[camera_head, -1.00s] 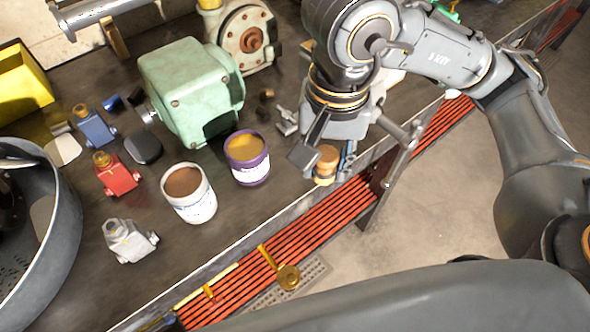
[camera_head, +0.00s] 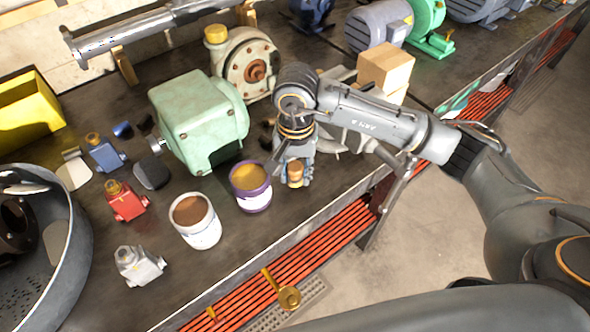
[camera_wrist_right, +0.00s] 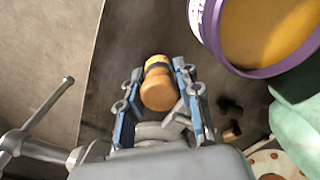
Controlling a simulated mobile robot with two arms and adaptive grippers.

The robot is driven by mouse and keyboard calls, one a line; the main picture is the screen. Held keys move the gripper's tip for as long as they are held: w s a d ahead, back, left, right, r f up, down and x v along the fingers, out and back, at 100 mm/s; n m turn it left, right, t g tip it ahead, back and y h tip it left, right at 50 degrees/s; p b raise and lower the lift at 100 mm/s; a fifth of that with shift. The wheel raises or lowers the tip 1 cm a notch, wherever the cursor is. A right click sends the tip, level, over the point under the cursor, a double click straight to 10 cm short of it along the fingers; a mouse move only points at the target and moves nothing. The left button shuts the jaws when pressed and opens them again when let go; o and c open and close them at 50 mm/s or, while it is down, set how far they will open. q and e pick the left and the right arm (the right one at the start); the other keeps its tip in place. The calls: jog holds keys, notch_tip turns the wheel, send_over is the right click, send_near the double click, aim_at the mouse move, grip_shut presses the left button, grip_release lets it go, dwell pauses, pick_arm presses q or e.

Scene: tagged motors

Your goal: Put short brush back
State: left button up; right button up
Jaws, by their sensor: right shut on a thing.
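My right gripper (camera_head: 294,180) is shut on the short brush (camera_head: 295,170), and its round orange-brown wooden end also shows between the fingers in the right wrist view (camera_wrist_right: 158,92). A dark band is around the wood; the bristles cannot be made out. The gripper is just right of a purple-rimmed can (camera_head: 252,202) with ochre contents, near the bench's front edge. The can also shows at the upper right of the wrist view (camera_wrist_right: 213,42), apart from the brush. My left gripper is not in view.
A white can (camera_head: 203,235) with brown contents stands left of the purple one. A green motor housing (camera_head: 195,115) is behind them. Wooden blocks (camera_head: 386,68) are behind my right arm.

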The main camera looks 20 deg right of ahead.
jog(key=shift+f, duration=0.55)
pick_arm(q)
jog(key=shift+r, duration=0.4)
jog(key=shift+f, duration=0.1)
pick_arm(e)
jog(key=shift+f, duration=0.1)
jog(key=shift+f, duration=0.1)
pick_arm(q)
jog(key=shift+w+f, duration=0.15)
pick_arm(e)
jog(key=o, duration=1.1)
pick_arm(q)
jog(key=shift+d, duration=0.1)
